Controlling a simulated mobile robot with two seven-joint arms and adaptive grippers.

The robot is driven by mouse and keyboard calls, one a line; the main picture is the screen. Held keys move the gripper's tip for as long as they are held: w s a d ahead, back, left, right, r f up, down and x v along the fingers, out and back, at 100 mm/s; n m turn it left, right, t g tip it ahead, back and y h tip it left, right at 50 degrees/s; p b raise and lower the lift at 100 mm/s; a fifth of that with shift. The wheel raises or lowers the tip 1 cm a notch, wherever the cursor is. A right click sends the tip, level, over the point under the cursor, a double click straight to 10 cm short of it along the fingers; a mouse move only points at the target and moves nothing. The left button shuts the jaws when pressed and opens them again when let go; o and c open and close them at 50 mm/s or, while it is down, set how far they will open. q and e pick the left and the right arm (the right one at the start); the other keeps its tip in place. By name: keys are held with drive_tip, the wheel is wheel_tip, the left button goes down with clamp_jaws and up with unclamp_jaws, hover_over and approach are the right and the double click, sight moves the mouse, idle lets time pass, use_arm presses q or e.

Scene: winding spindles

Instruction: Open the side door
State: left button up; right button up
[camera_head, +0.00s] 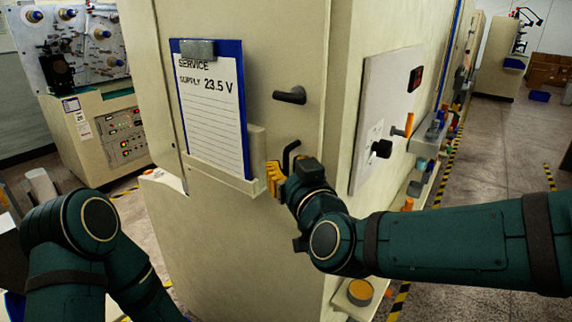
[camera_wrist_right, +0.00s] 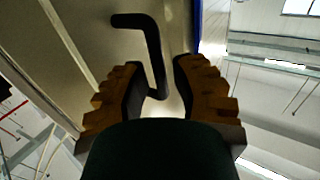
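The side door (camera_head: 255,60) is a beige cabinet panel, and it looks shut. It carries a black lever handle (camera_head: 290,95) and, lower down, a black bent handle (camera_head: 291,152). My right gripper (camera_head: 275,178), with orange-brown fingers, is just below the bent handle. In the right wrist view the fingers of this gripper (camera_wrist_right: 160,90) stand apart, with the lower end of a black bent handle (camera_wrist_right: 153,50) between them. A gap shows beside the handle. My left arm is at the lower left of the head view; I cannot make out its gripper.
A blue clipboard (camera_head: 212,110) with a service note sits in a holder on the door, left of the handles. A control panel (camera_head: 385,115) with knobs is on the cabinet's right face. A winding machine (camera_head: 95,100) stands at the left. Open floor lies to the right.

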drive_tip(key=shift+w+a, duration=0.2)
drive_tip(key=shift+w, duration=0.35)
drive_tip(key=shift+c, duration=0.3)
clamp_jaws()
